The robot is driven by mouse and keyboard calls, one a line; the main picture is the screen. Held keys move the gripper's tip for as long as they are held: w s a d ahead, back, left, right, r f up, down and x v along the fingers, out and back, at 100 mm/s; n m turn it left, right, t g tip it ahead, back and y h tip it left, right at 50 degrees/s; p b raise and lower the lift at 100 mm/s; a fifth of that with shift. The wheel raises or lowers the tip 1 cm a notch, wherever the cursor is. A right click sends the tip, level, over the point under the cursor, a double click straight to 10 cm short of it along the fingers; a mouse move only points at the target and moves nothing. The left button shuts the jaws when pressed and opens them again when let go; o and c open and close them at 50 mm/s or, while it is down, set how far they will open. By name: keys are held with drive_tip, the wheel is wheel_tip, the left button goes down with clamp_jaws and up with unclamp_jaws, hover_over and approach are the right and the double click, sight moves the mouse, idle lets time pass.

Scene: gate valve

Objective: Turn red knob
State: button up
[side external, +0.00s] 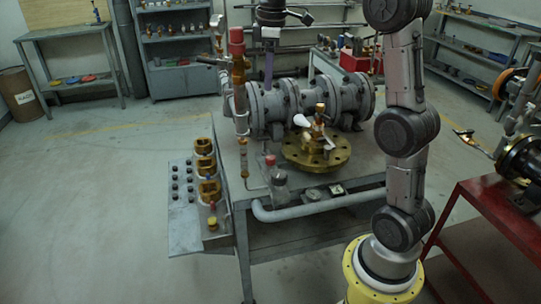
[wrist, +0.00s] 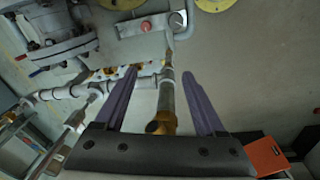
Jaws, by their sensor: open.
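My gripper (side external: 268,76) points down above the grey pipe assembly, just right of the upright pipe's red-topped end (side external: 236,42). Its two purple fingers show in the wrist view (wrist: 161,73), apart and with nothing held. A brass-and-grey pipe (wrist: 167,95) runs between the fingers in that view, beyond or below them; whether it touches them I cannot tell. A small red knob (side external: 270,160) sits on a grey fitting at the table's front, below my gripper. It shows as a red disc at the top of the wrist view (wrist: 146,26). Which red piece is the task's knob is unclear.
A large grey valve body (side external: 290,101) lies on the table behind. A brass flange (side external: 330,158) with a small valve stands right of the red knob. A panel with brass rings (side external: 204,168) hangs at the left front. A red bench (side external: 500,215) stands at right.

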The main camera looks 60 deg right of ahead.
drive_tip(key=n+g, duration=0.1)
hover_over(270, 157)
wheel_tip(270, 157, down, 4)
wheel_tip(270, 157, down, 26)
drive_tip(key=shift+s, duration=0.1)
idle(0.5)
clamp_jaws()
